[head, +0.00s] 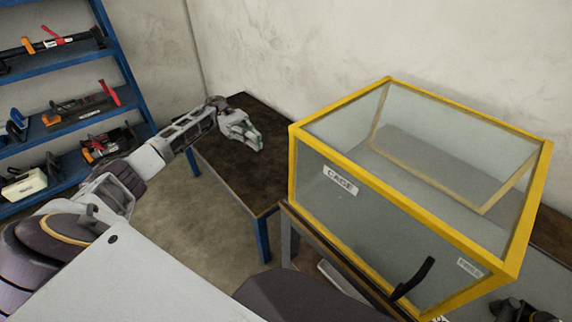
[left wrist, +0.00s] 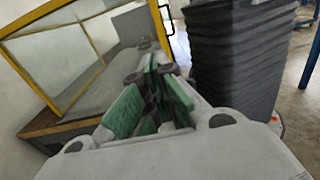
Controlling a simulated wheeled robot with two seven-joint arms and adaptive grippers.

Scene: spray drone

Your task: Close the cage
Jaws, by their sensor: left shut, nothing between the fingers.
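The cage (head: 418,213) is a clear-walled box with a yellow frame, standing on a table at the right of the head view. Its front panel bears a "CAGE" label (head: 340,180) and a black handle (head: 413,279). I cannot tell whether the panel sits fully flush. The cage (left wrist: 62,62) and its handle (left wrist: 166,17) also show in the left wrist view. My left gripper (head: 255,141) is shut and empty, over the dark table left of the cage and apart from it. It also shows in the left wrist view (left wrist: 150,62).
A dark-topped table (head: 236,178) with blue legs stands left of the cage, against the wall. Blue shelves (head: 62,117) with tools stand at the far left. Open floor lies between shelves and table.

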